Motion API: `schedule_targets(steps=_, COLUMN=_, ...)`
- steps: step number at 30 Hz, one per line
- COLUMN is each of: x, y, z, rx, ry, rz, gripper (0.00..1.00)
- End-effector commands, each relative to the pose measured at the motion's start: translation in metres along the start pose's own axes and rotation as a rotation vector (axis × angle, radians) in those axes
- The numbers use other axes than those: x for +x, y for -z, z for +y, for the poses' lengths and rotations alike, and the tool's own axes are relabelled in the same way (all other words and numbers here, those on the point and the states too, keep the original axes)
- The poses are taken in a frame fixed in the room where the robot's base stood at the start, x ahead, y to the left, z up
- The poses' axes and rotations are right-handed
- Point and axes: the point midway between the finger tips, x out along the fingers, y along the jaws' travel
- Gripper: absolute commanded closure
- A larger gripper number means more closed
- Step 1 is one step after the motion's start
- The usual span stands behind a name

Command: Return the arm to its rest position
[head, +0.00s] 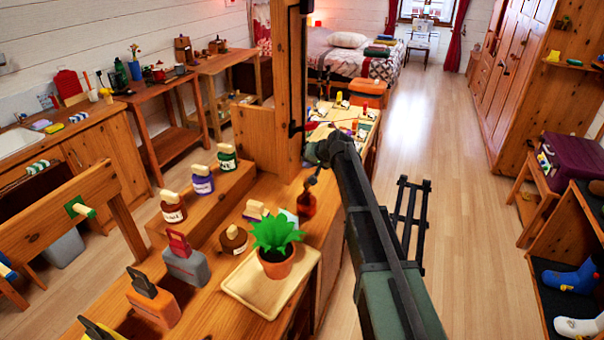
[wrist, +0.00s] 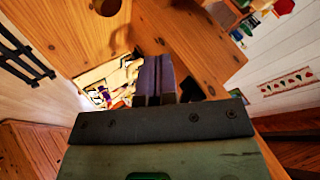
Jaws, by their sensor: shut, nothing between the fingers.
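My arm reaches from the bottom of the head view up and left, over the right edge of the wooden counter (head: 218,275). Its outer end is beside an upright wooden post (head: 284,85). In the wrist view my gripper (wrist: 156,78) shows as a dark block with its fingers together and nothing between them. In the head view the fingertips are hard to make out. An amber bottle (head: 306,202) stands on the counter just below the arm's end, apart from it as far as I can tell.
A potted plant (head: 276,240) stands on a wooden tray (head: 243,287) left of my arm. Labelled jars (head: 173,208) stand on a raised step.

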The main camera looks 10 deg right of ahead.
Motion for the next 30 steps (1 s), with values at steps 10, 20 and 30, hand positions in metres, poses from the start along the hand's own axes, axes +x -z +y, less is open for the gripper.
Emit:
schedule_targets(steps=10, x=-0.115, y=-0.229, z=0.027, rx=-0.096, ry=-0.331, rz=-0.44, gripper=1.0)
schedule_targets(steps=20, x=-0.198, y=-0.357, z=0.029, rx=-0.176, ry=-0.519, rz=-0.6, gripper=1.0)
schedule_targets(steps=30, x=-0.194, y=-0.353, z=0.027, rx=-0.179, ry=-0.514, rz=-0.599, gripper=1.0)
